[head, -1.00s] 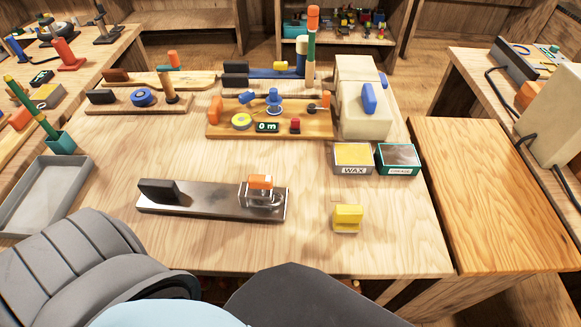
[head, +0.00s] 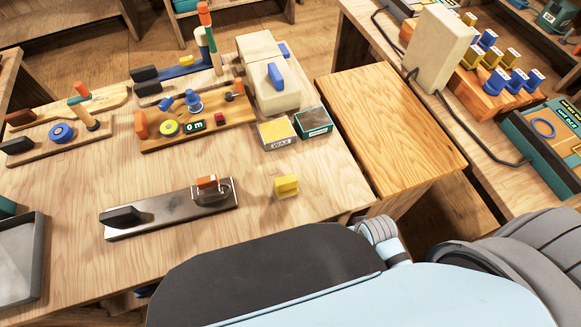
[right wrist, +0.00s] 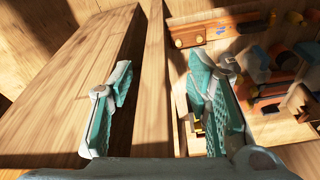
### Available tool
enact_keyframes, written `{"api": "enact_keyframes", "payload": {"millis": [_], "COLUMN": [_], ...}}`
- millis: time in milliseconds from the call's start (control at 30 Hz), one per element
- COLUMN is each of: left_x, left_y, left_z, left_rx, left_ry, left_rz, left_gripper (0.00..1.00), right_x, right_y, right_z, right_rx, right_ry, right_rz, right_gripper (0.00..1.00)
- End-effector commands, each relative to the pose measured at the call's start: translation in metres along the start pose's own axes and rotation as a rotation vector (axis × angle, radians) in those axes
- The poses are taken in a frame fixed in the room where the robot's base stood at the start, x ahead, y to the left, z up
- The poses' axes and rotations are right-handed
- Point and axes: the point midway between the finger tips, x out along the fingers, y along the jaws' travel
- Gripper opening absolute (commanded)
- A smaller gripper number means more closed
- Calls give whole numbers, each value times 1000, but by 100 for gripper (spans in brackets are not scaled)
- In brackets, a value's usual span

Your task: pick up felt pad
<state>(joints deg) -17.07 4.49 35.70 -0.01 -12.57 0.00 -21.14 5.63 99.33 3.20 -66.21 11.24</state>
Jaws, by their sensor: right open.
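No object in view is clearly marked as the felt pad. A small yellow block (head: 287,187) with a notched shape lies alone on the wooden bench (head: 250,235), near its front right part; I cannot tell if it is the felt pad. My right gripper (right wrist: 160,105) shows in the right wrist view, with its two teal-padded fingers wide apart and nothing between them. Its fingers are seen over the bench's edge and a side table. Something small and pale is partly hidden behind the right finger. My left gripper is not in view.
A wax tin (head: 277,133) and a green tin (head: 313,122) stand behind the yellow block. A metal plate with a black grip (head: 122,217) lies to its left. A cream machine (head: 268,80) stands at the back. The side table (head: 390,125) is bare.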

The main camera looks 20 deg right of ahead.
Motion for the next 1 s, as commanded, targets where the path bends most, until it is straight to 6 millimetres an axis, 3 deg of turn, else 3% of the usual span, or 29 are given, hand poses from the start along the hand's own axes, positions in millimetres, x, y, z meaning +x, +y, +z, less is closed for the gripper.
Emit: {"api": "enact_keyframes", "payload": {"millis": [33, 267, 333, 567, 800, 900, 1000], "left_x": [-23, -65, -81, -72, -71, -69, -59], "left_y": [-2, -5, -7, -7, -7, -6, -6], "left_z": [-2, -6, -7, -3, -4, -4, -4], "left_rx": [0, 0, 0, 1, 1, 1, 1], "left_ry": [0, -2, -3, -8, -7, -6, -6], "left_rz": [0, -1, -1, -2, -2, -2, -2], "left_gripper": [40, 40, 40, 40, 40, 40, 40], "right_x": [-40, -162, -204, -187, -214, -223, -210], "right_y": [-4, -18, -28, -71, -113, -123, -132], "right_z": [-15, -47, -63, -126, -192, -206, -203], "right_rx": [8, 49, 138, 705, 1203, 1322, 1360], "right_ry": [12, 39, 34, -171, -422, -490, -515], "right_rz": [-7, -36, -65, -159, -152, -130, -117], "right_gripper": [45, 45, 45, 45, 45, 45, 45]}}
